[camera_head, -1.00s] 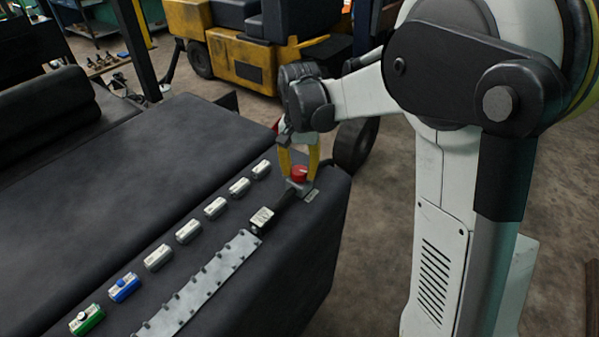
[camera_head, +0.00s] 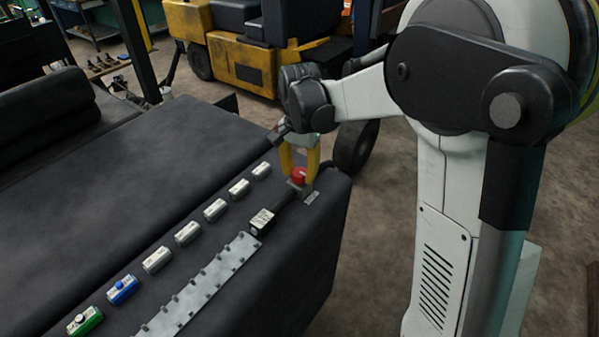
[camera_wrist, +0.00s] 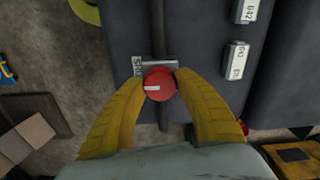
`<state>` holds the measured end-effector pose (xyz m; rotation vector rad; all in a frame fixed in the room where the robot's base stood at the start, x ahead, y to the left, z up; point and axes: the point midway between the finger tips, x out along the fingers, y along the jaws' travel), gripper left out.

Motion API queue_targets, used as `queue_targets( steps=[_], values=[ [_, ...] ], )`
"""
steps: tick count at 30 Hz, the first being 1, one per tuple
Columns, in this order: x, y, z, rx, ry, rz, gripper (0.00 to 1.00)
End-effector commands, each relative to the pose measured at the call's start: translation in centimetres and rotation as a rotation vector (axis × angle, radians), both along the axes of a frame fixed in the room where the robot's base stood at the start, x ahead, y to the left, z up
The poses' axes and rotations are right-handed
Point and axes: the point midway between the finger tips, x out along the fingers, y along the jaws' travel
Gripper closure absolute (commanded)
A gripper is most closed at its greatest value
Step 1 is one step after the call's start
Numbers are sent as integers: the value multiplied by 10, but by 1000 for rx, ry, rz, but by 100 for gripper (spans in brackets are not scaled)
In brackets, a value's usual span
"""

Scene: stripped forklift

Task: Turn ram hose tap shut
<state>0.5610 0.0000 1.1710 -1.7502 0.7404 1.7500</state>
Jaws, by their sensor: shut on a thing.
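The hose tap has a round red knob (camera_head: 299,174) with a white line on its top. It sits on a small grey block near the right end of the black bench surface. In the wrist view the red knob (camera_wrist: 159,85) is between the yellow fingers, and its white line lies roughly crosswise, toward the left finger. A small lettered plate (camera_wrist: 138,67) is beside it. My gripper (camera_head: 299,170) points down with its yellow fingers shut on the knob from both sides. The fingers hide the knob's sides.
A row of white labelled blocks (camera_head: 187,232) runs along the surface, with a blue block (camera_head: 122,289) and a green block (camera_head: 85,321) at the near end. A toothed metal strip (camera_head: 200,287) lies beside them. A yellow forklift (camera_head: 240,60) stands behind.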

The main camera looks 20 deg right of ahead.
Motion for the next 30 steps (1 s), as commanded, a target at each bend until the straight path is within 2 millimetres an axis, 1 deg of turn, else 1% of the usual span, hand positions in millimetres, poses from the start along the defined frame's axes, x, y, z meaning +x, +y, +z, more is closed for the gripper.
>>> queue_targets(
  steps=[1, 2, 3, 11, 14, 17, 20, 27, 30],
  values=[
    [0, 0, 0, 0, 1, 0, 59],
    [0, 0, 0, 0, 1, 0, 50],
    [0, 0, 0, 0, 1, 0, 38],
    [0, 0, 0, 0, 0, 0, 38],
    [0, 0, 3, 0, 0, 0, 38],
    [0, 0, 15, 0, 0, 0, 38],
    [-1, 0, 34, 0, 0, 0, 38],
    [-1, 0, 88, 0, 0, 0, 38],
    [0, 0, 104, 0, 0, 0, 38]
  ],
)
